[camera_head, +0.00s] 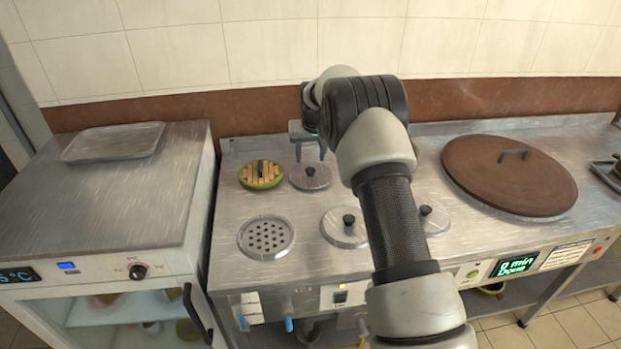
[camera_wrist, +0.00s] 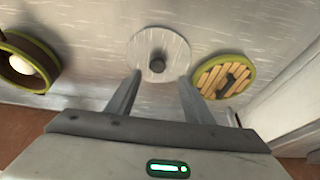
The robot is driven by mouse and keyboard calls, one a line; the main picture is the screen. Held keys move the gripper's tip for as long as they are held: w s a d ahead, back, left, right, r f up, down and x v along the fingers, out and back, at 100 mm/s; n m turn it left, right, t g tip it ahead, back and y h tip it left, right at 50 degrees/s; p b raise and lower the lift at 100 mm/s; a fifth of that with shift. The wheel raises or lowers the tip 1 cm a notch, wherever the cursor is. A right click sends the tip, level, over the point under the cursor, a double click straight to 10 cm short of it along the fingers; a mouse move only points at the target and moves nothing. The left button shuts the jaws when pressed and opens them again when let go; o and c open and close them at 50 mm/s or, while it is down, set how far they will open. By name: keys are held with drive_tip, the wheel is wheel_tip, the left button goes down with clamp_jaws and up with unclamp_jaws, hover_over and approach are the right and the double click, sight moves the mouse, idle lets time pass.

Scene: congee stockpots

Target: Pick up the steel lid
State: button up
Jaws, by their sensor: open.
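A round steel lid (camera_head: 310,177) with a dark knob lies on the back part of the steel counter. In the wrist view the same lid (camera_wrist: 144,44) shows ahead of the fingers, with its knob roughly in line with the gap between them. My gripper (camera_head: 311,152) is open and empty, just behind and above that lid in the head view. In the wrist view my gripper (camera_wrist: 160,77) has its two fingers apart, the tips overlapping the lid's near edge. I cannot tell the height between them. Two larger steel lids (camera_head: 336,236) (camera_head: 434,223) lie nearer the front, apart from the gripper.
A slatted wooden lid in a green rim (camera_head: 262,174) sits close beside the lid; it also shows in the wrist view (camera_wrist: 224,76). A green-rimmed container (camera_wrist: 27,62) is on its other side. A perforated plate (camera_head: 266,238), large brown lid (camera_head: 510,175) and tray (camera_head: 114,142) are around.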

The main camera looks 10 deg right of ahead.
sight(311, 170)
drive_tip(key=x, duration=0.5)
drive_tip(key=b+x, duration=0.1)
drive_tip(key=x, duration=0.1)
drive_tip(key=shift+w+d+f, duration=0.2)
drive_tip(key=shift+d+f, duration=0.05)
